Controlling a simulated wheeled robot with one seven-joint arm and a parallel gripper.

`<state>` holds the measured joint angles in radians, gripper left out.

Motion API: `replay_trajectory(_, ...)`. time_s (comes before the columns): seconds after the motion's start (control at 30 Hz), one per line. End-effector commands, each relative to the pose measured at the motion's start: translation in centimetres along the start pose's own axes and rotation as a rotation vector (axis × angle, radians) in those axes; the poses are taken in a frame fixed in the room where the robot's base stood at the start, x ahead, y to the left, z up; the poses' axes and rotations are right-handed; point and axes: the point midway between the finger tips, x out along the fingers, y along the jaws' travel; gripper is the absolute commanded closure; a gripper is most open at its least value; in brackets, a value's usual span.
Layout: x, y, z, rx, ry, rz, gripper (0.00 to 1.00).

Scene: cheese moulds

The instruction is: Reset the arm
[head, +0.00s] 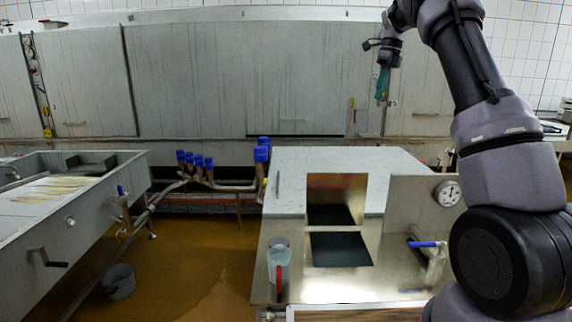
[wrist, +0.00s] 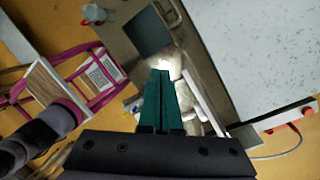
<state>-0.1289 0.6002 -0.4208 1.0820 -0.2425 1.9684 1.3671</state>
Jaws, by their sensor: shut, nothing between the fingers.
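My gripper (head: 382,86) is raised at the upper right of the head view, with its teal fingers pointing down in front of the grey wall panels. In the wrist view my gripper (wrist: 160,74) has its two teal fingers together, with nothing held between them. My arm reaches up along the right side of the head view. The fingers touch nothing that I can see.
A steel unit (head: 400,205) with a dark square opening stands below, with a clear jug (head: 279,250) on it. A vat (head: 90,235) and grey bucket (head: 121,283) are left. A magenta frame (wrist: 70,62) shows in the wrist view.

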Motion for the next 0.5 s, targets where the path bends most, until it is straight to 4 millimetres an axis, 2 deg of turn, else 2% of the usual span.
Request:
replay_trajectory(0.03, -1.4, 1.2, -1.0, -0.066, -0.027, -0.013, 1.0)
replay_trajectory(0.2, -4.2, 5.1, -3.8, -0.309, -0.089, -0.072, 1.0)
replay_trajectory(0.5, -6.5, 13.3, -8.4, -0.75, -0.144, -0.222, 1.0)
